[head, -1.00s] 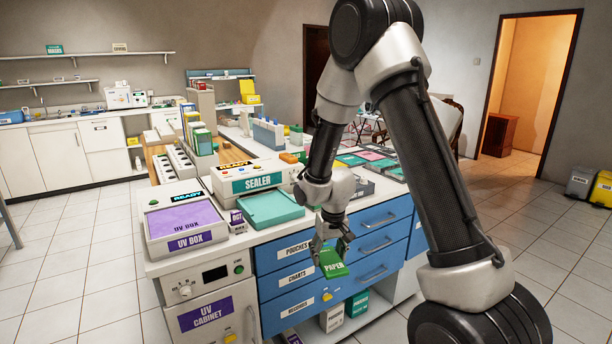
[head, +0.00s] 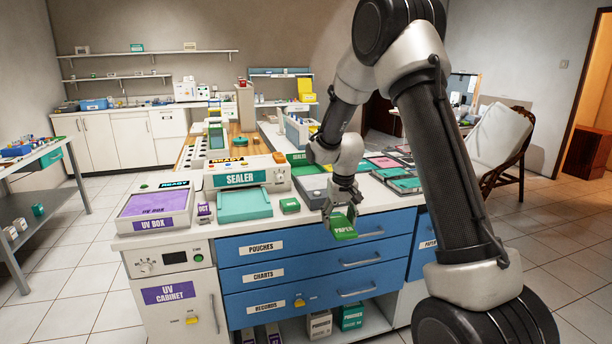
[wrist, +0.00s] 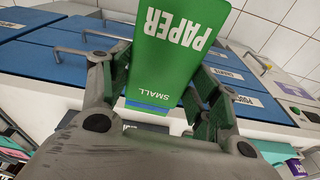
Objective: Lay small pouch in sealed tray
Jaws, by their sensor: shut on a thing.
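The small pouch is a green packet marked PAPER and SMALL (wrist: 172,55), with a blue strip at its near end in the wrist view. My gripper (wrist: 158,97) is shut on it, with one finger at each side. In the head view the pouch (head: 343,226) hangs from my gripper (head: 340,213) in front of the blue drawers, near the counter's front edge. A green tray with a partly hidden, small label (head: 299,159) stands behind the sealer's right end; I cannot clearly read whether it is the sealed tray. My arm covers part of that area.
The sealer (head: 240,179) has a teal plate (head: 244,204) before it. A small green box (head: 290,205) and a grey tray (head: 313,192) lie to its right. The UV box (head: 155,205) is at the left.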

